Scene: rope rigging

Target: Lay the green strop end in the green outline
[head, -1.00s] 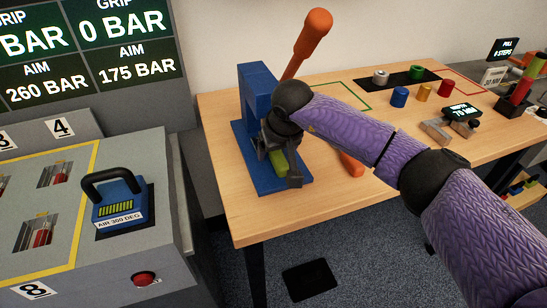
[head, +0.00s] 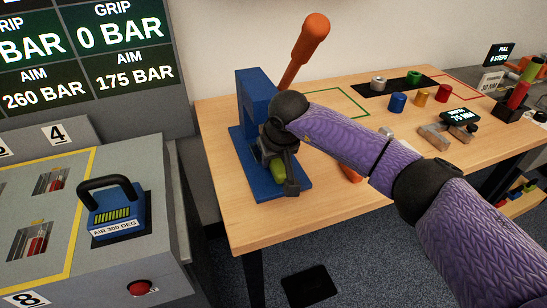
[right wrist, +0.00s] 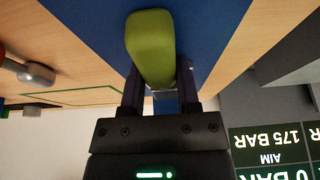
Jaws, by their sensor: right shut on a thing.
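My right gripper (head: 281,178) is shut on the green strop end (head: 278,173), a rounded green piece. It holds the piece over the blue base plate (head: 297,187) of the blue stand; I cannot tell whether the piece touches the plate. In the right wrist view the green strop end (right wrist: 151,48) sits between the fingers of my right gripper (right wrist: 155,85). The green outline (head: 355,102) lies on the wooden table behind my right forearm, partly hidden. It also shows at the left of the right wrist view (right wrist: 75,97). My left gripper is not in view.
The blue stand (head: 254,98) with an orange-handled lever (head: 304,52) rises beside my right gripper. Coloured cylinders, including a blue one (head: 397,102), stand farther right. A grey console (head: 165,220) with a black-handled blue box (head: 118,212) is at the left.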

